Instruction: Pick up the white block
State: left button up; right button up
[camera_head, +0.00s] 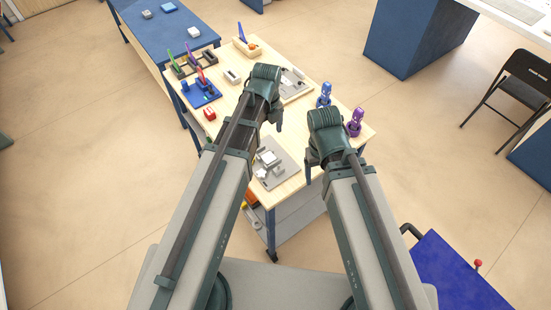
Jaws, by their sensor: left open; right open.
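A whitish block (268,157) sits on a grey plate (288,178) near the front of the wooden table (228,100). Another small pale block (232,76) lies at the table's left middle. From this view I cannot tell which is the task's white block. My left gripper (279,120) hangs over the table, beyond the plate, and is open with nothing seen in it. My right gripper (309,173) is at the table's right front edge, right of the plate, open and mostly hidden by its own arm.
A blue tray (205,95), a red block (209,114) and a dark rack (187,68) stand on the left. A blue figure (324,95) and a purple one (354,122) stand at the right edge.

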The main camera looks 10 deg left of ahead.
pick_arm(q)
jog(key=b, duration=0.9)
send_over(269, 157)
jog(key=shift+s+f, duration=0.2)
jog(key=shift+f, duration=4.15)
notch_tip(269, 157, down, 5)
jog(key=b, duration=0.5)
jog(key=shift+w+f, duration=0.15)
jog(key=shift+c, duration=0.2)
grip_shut()
